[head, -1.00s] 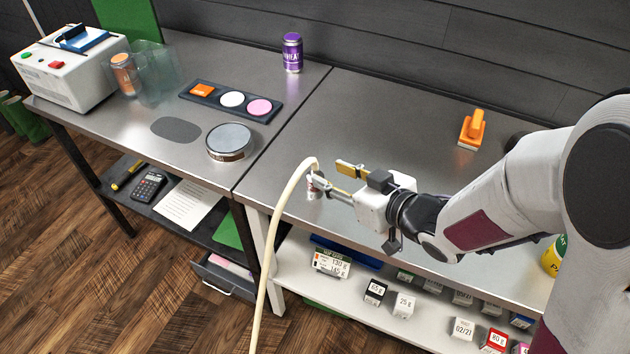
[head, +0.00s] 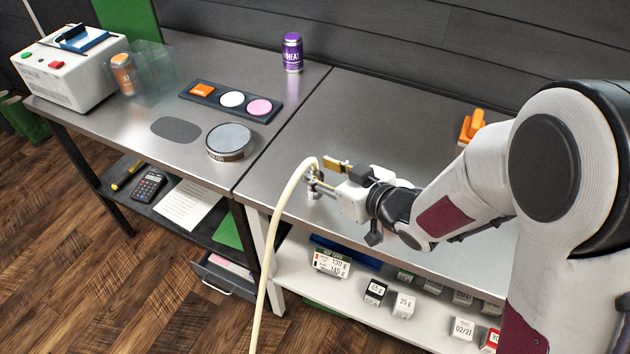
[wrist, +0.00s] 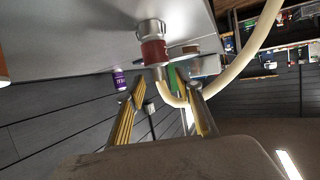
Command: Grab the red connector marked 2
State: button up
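A connector with a dark red band (wrist: 154,50) and metal ends shows in the wrist view, joined to a cream hose (wrist: 240,66). No number is readable on it. In the head view the connector sits at the hose end near the table's front edge, partly hidden by my fingers; the hose (head: 270,235) arches over the edge towards the floor. My gripper (head: 321,172) is open, with one yellow-padded finger on each side of the connector's line. In the wrist view the gripper (wrist: 160,84) has its fingertips near the connector's lower end; I cannot tell whether they touch.
A purple can (head: 292,53), a round tin (head: 229,141) and a dark tray (head: 218,98) stand on the left and back. An orange-handled tool (head: 470,127) lies right, partly behind my arm. Labelled boxes (head: 404,304) fill the shelf below. The tabletop behind my gripper is clear.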

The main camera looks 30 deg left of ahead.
jog(key=shift+x, duration=1.15)
grip_shut()
